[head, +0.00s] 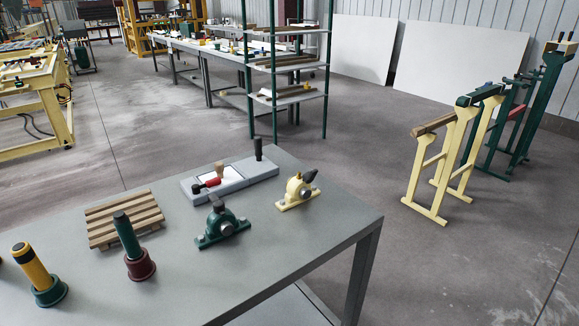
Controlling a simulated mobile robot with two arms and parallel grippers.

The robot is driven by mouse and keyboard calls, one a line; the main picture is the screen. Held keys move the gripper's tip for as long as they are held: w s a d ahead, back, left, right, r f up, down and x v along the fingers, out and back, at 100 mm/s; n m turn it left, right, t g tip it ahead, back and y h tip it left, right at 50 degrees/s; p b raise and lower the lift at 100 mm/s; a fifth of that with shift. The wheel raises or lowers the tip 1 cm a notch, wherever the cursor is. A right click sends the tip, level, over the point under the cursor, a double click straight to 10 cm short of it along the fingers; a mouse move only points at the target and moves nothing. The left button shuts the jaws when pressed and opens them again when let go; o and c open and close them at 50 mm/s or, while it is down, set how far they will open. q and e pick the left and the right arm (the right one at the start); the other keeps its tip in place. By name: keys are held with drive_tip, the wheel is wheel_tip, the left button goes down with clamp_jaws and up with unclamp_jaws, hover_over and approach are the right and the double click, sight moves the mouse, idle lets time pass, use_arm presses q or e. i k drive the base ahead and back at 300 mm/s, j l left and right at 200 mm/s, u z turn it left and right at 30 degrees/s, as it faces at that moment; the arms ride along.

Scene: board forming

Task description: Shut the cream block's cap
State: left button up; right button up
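The cream block (294,194) sits on the right part of the grey table (290,235), toward its far right edge. It has a flanged base with pale bolt heads and a grey round part in its middle. A dark piece (309,177) sticks up and to the right from its top; I cannot tell for sure whether this is the cap or a handle on it. The cap looks raised, but it is too small to be certain. Neither of my grippers is in the head view.
A similar green block (222,228) stands left of the cream one. Behind is a grey fixture (262,168) with a red-handled clamp and a black post. Wooden slats (124,217) and handled tools in green (50,291) and maroon (140,266) cups stand left. The table's front right is clear.

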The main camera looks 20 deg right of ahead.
sight(309, 176)
drive_tip(key=k+l, duration=0.1)
drive_tip(key=l, duration=0.25)
drive_tip(key=k+l, duration=0.15)
drive_tip(key=l, duration=0.2)
drive_tip(key=k+l, duration=0.1)
drive_tip(key=l, duration=0.25)
drive_tip(key=k+l, duration=0.1)
drive_tip(key=l, duration=0.25)
drive_tip(key=z, duration=0.05)
